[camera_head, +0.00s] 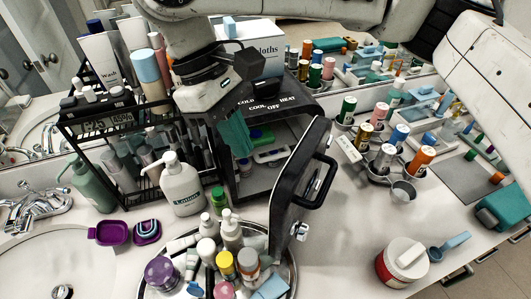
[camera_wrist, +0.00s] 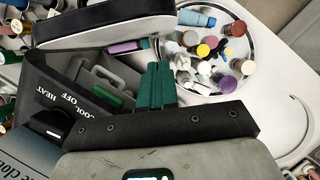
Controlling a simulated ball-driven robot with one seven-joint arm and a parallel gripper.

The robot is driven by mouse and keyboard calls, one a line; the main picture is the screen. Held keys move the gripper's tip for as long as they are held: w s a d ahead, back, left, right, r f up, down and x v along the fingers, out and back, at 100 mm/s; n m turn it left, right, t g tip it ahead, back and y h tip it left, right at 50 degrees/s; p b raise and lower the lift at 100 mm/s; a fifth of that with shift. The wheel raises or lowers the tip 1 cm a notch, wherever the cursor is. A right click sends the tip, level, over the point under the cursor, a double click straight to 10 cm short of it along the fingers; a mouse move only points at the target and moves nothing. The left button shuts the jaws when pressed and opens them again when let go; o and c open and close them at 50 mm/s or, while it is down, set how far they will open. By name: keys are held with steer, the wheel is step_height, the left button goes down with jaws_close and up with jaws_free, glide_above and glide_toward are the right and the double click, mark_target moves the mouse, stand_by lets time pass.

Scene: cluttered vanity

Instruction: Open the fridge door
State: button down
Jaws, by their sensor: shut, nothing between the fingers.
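The small dark fridge (camera_head: 262,98), marked COOL OFF HEAT, stands on the vanity counter. Its door (camera_head: 298,185) stands open, swung out toward the front right, with a black loop handle (camera_head: 323,181) on its outer face. The interior is partly visible and holds a few green and pale items. My gripper (camera_head: 236,135), with green fingers, is shut and empty at the fridge's front opening, apart from the handle. In the wrist view the shut fingers (camera_wrist: 157,85) show beside the fridge opening, with the door (camera_wrist: 100,22) beyond. Whether they touch the fridge is unclear.
A round tray (camera_head: 287,266) of bottles stands close in front of the door. A lotion bottle (camera_head: 181,187) and a black rack (camera_head: 120,130) stand left of the fridge. Cups with cans (camera_head: 382,158) stand to the right. Counter between door and red-white jar (camera_head: 402,262) is clear.

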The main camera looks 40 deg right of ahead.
steer(key=shift+s+d+f+p, duration=0.2)
steer(key=shift+s+d+f, duration=0.1)
steer(key=shift+s, duration=0.45)
steer(key=shift+s+d+f+p, duration=0.15)
steer(key=shift+s+d+f, duration=0.2)
steer(key=shift+s, duration=0.35)
steer(key=shift+s+d+f+p, duration=0.2)
steer(key=shift+s+d+f, duration=0.1)
steer(key=shift+s, duration=0.45)
